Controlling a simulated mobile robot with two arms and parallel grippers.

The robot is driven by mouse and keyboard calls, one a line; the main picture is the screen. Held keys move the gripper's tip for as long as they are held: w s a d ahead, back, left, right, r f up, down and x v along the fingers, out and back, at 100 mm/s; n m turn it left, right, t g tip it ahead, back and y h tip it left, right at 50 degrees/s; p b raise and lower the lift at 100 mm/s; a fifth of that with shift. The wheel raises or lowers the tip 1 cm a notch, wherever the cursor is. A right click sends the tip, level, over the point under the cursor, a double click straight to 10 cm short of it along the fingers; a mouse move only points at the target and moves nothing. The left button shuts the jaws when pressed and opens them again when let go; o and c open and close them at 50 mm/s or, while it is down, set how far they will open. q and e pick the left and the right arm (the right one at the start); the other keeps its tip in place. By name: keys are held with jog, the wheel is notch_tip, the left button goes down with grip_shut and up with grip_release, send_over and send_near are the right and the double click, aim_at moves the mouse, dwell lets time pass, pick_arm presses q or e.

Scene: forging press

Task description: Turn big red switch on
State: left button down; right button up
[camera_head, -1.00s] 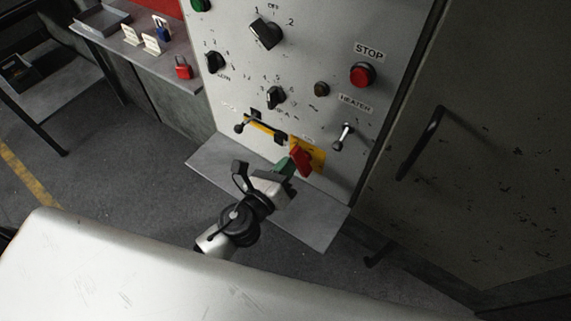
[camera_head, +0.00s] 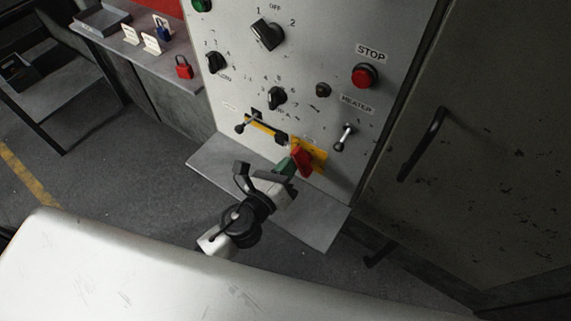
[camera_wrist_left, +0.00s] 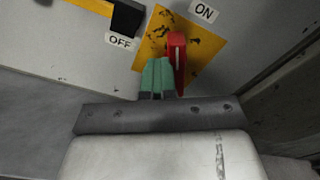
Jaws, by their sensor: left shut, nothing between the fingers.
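The big red switch (camera_head: 302,160) sits on a yellow plate (camera_head: 320,156) low on the grey control panel. In the left wrist view the red switch (camera_wrist_left: 177,62) stands close to upright on its worn yellow plate, with an ON label (camera_wrist_left: 204,11) to the upper right and an OFF label (camera_wrist_left: 120,41) to the left. My left gripper (camera_head: 286,166) has green fingertips, shut and empty. In the left wrist view the fingertips (camera_wrist_left: 157,75) are at the left side of the switch; whether they touch it I cannot tell. My right gripper does not show.
The panel (camera_head: 310,55) also carries knobs, a red STOP button (camera_head: 364,76), a HEATER toggle (camera_head: 346,134) and a small lever (camera_head: 246,122). A grey ledge (camera_head: 225,160) juts out below. A cabinet handle (camera_head: 422,145) is at the right.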

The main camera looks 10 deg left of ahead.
pick_arm(q)
jog(key=shift+s+d+r+h, duration=0.15)
jog(key=shift+d+r+h, duration=0.2)
jog(key=shift+d+h, duration=0.1)
jog(key=shift+a+f, duration=0.1)
jog(key=a+f+b+v, duration=0.1)
jog(key=b+v, duration=0.3)
jog(key=v, duration=0.4)
jog(key=shift+a, duration=0.25)
dwell(0.7)
jog(key=shift+a+y, duration=0.1)
jog(key=shift+y, duration=0.35)
